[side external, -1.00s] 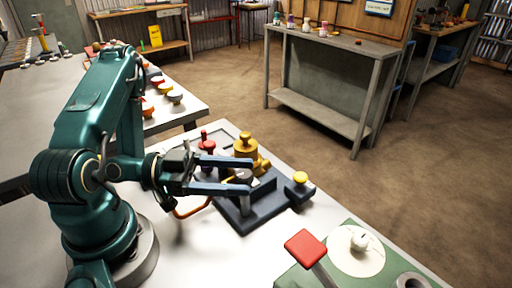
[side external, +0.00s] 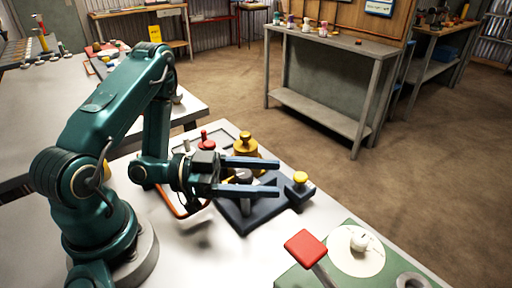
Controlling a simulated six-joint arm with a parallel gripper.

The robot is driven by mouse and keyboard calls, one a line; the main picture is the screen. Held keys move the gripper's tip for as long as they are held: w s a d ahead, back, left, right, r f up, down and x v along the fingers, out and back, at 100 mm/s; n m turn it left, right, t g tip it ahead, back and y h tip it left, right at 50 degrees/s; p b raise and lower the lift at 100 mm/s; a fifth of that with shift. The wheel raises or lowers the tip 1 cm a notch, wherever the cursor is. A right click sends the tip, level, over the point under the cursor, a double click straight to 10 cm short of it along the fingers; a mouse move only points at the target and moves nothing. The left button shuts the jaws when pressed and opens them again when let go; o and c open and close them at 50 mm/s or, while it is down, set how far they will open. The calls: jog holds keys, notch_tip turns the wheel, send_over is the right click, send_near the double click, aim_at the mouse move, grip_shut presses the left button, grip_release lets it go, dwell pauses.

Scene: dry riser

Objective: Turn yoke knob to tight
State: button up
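My gripper (side external: 277,177) is open, its two blue fingers level and pointing right. A dark round-topped grey knob (side external: 243,176) on a post shows in the gap between the fingers. I cannot tell whether the fingers are at its height or touch it. The knob stands on a dark blue base (side external: 268,207). A yellow-topped knob (side external: 300,178) sits at the base's right end, clear of the fingertips. A brass fitting (side external: 246,146) stands behind the fingers, its lower part partly hidden. No label shows which knob is the yoke knob.
A red knob (side external: 205,141) stands just behind my gripper. An orange curved tube (side external: 176,208) lies below the wrist. The white table between is clear.

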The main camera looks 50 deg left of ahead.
aim_at(236, 174)
grip_shut()
jog(key=shift+s+d+m+g+h, duration=0.15)
jog(key=shift+s+m+g+h, duration=0.05)
jog(key=shift+m+g+h, duration=0.65)
jog(key=shift+s+d+m+g+h, duration=0.1)
jog(key=shift+s+m+g+h, duration=0.05)
jog(key=shift+m+g+h, duration=0.65)
jog(key=shift+o, duration=0.2)
grip_release()
jog(key=shift+v, duration=2.6)
jog(key=shift+r, duration=0.1)
